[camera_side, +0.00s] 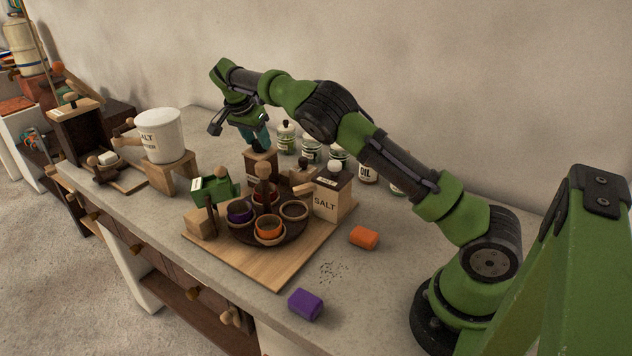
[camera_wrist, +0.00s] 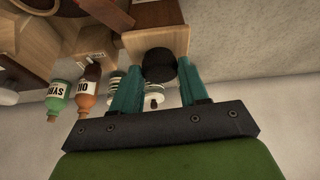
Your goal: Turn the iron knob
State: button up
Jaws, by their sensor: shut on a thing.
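In the side view my gripper (camera_side: 262,139) points down at the top of the wooden box (camera_side: 262,170) behind the turntable. The knob itself is hidden by the fingers in that view. How far the knob is turned cannot be told.
A dark turntable (camera_side: 285,236) with several small cups stands in front of the box. An orange block (camera_side: 364,237) and a purple block (camera_side: 306,304) lie on the counter.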

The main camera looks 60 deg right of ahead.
jog(key=shift+w+m+g, duration=0.15)
jog(key=shift+m+g, duration=0.45)
jog(key=shift+m, duration=0.9)
jog(key=o, duration=1.1)
jog(key=shift+c, duration=0.2)
